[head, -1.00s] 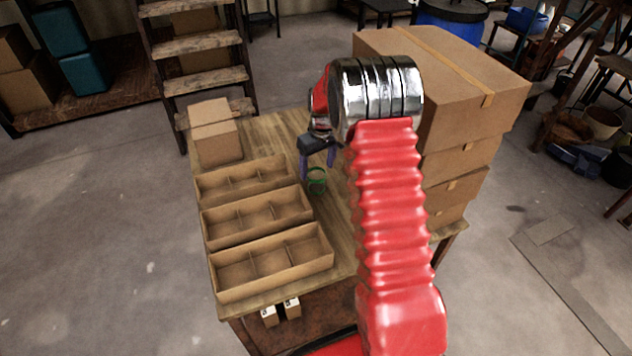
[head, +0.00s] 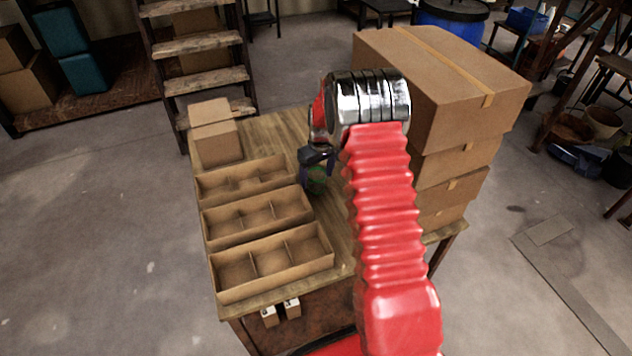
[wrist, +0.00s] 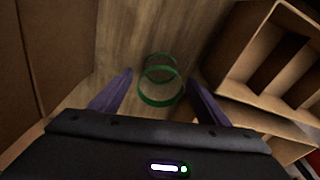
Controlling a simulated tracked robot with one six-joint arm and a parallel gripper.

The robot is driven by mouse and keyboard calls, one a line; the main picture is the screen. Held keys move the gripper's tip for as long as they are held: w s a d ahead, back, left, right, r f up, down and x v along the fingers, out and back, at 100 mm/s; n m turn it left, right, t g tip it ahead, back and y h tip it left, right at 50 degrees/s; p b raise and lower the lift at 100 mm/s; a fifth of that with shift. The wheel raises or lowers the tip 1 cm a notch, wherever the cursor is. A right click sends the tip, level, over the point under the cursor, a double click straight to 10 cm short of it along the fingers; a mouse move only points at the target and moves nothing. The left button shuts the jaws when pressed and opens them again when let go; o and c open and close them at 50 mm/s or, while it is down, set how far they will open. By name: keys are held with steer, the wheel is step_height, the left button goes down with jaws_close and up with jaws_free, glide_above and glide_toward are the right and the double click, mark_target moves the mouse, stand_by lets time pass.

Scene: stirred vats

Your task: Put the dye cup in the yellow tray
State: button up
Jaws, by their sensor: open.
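A small clear cup with green bands (head: 317,182) stands on the wooden table, right of the divided cardboard trays; I take it for the dye cup. My gripper (head: 314,170) is down at it and partly hides it. In the wrist view the cup (wrist: 160,101) shows ahead, between the two spread purple fingers of my gripper (wrist: 160,80). The fingers are open, one on each side, with a gap to the cup. I see no yellow tray in either view.
Three divided cardboard trays (head: 272,291) line the table's left side and look empty. Small boxes (head: 217,146) stand behind them. A tall stack of cartons (head: 440,90) rises close on the right. Bare wood (head: 283,128) lies at the back of the table.

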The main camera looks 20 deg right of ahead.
mark_target(317, 173)
steer(key=shift+c, duration=0.4)
steer(key=c, duration=1.1)
steer(key=shift+c, duration=0.2)
step_height(317, 173, up, 10)
stand_by(0.5)
